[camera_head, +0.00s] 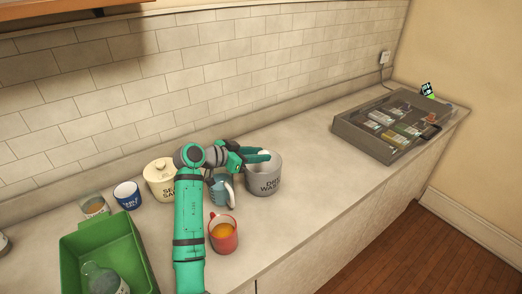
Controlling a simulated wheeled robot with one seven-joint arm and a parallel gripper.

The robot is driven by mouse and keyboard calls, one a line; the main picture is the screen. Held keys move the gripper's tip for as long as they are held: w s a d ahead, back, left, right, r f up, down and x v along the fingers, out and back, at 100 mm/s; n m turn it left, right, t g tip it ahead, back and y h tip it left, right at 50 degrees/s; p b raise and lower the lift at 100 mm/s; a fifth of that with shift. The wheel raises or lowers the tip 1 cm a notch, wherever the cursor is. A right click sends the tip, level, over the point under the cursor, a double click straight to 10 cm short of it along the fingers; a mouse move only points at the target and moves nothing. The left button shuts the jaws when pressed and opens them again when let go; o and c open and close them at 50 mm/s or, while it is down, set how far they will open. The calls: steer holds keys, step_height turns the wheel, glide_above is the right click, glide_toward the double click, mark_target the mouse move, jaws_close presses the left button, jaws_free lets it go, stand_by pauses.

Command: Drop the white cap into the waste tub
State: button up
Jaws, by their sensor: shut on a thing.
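The waste tub (265,185) is a grey round tub with dark lettering that includes "WASTE"; it stands on the counter near the middle of the picture. My gripper (262,156) is green and dark, and its fingers are over the tub's opening. It is shut on a small white thing, which appears to be the white cap (264,152), mostly hidden by the fingers. I cannot tell how far above the rim it is held. The inside of the tub is largely hidden.
A grey case (362,142) lies right, past clear counter.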

steer(key=shift+s+a, duration=0.1)
steer(key=o, duration=1.1)
steer(key=shift+c, duration=0.2)
step_height(320, 180, up, 7)
steer(key=s+a, duration=0.2)
steer(key=shift+a, duration=0.3)
steer(key=shift+w, duration=0.15)
stand_by(0.5)
